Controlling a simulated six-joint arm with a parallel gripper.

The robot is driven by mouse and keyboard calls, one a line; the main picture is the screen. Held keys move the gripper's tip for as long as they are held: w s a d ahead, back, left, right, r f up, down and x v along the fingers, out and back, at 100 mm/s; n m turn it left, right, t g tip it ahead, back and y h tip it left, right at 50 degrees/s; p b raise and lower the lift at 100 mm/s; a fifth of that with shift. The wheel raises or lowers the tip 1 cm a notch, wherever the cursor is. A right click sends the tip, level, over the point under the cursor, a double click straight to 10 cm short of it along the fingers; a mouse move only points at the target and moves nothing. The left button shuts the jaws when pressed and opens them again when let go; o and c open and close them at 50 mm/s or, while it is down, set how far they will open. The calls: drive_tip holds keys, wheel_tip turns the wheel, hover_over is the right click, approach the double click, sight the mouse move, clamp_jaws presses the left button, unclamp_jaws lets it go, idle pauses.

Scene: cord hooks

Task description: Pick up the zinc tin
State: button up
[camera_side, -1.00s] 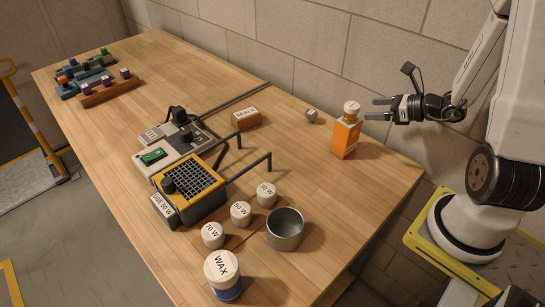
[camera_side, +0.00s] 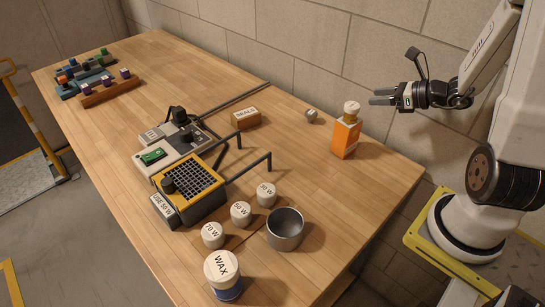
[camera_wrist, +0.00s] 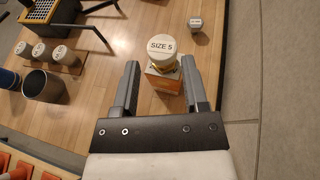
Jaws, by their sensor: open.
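The zinc tin is most likely the open, empty grey metal cup (camera_side: 285,229) near the table's front right edge; it also shows at the left of the wrist view (camera_wrist: 44,86). My gripper (camera_side: 377,96) is open and empty, raised beyond the table's right side, well apart from the cup.
White-topped pots marked 30 W (camera_side: 267,194), 50 W (camera_side: 240,213) and 70 W (camera_side: 213,235) stand beside the cup, with a WAX tin (camera_side: 223,275) in front. A yellow-framed heater (camera_side: 188,190) with two black hooks lies behind. A SEALS block (camera_side: 247,119) sits farther back.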

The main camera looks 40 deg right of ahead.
drive_tip(key=a+n+g+y, duration=0.9)
drive_tip(key=a+n, duration=0.2)
drive_tip(key=a, duration=1.6)
approach(272, 213)
drive_tip(key=shift+w+a+f, duration=0.2)
drive_tip(key=shift+w+f, duration=0.05)
drive_tip(key=shift+f, duration=0.1)
drive_tip(key=shift+a, duration=0.1)
drive_tip(key=shift+x, duration=1.2)
drive_tip(key=shift+x, duration=2.6)
